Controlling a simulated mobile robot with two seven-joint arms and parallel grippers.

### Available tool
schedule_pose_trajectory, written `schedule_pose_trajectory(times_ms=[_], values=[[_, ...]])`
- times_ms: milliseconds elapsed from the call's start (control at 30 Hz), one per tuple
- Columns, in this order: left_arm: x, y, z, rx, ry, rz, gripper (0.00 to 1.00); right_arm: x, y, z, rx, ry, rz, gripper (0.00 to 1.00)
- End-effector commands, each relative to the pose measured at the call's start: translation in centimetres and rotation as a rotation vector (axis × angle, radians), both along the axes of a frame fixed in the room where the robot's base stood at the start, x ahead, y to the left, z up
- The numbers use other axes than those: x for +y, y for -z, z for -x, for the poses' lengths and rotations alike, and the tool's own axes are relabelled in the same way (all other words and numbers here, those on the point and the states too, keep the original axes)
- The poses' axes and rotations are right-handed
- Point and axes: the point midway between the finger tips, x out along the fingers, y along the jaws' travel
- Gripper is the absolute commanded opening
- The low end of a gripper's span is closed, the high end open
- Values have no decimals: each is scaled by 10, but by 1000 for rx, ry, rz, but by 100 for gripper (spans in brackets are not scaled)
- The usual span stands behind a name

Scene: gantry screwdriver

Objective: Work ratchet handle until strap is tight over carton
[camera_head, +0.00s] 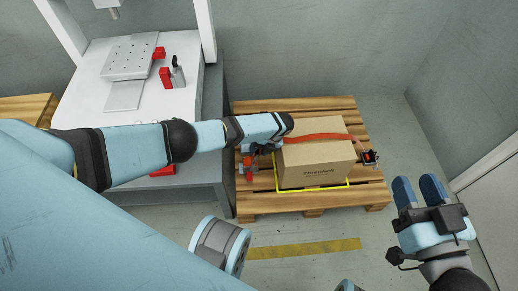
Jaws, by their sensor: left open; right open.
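The cardboard carton (312,169) sits on a wooden pallet (270,208). An orange-red strap (325,137) runs over the carton's top towards a small black and red fitting (370,157) at its right. The ratchet (248,163), grey with red parts, is at the carton's left side, partly hidden beneath my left arm. My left gripper (286,123) is open above the carton's left rear edge, close to the strap; its fingers overlap in this view, and I cannot tell whether it touches anything. My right gripper (418,189) is open and empty, right of the pallet and away from the carton.
A yellow outline (318,187) borders the carton's base. A white-topped bench (185,105) with a perforated plate (130,57) and red blocks stands at the left. A wall and a pale panel (497,200) bound the right.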

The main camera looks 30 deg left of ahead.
Motion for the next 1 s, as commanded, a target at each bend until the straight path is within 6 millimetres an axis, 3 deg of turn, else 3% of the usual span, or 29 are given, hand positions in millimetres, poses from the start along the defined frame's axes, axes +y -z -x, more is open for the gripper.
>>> schedule_pose_trajectory(times_ms=[233, 467, 600, 800, 1000], values=[[-16, -38, -10, -3, 2, 2, 42, 3, -12, 4, 62, -6, -44, 42], [-38, -85, -23, -3, 1, 1, 42, 10, -7, 18, 188, 0, -119, 42], [-48, -105, -29, -2, 0, 1, 42, 9, -21, 17, 132, 14, -150, 42], [-56, -119, -34, -1, 0, 0, 42, 8, -31, 16, 96, 21, -165, 42], [-56, -120, -35, -1, 0, 0, 42, 8, -32, 16, 89, 23, -167, 42]])
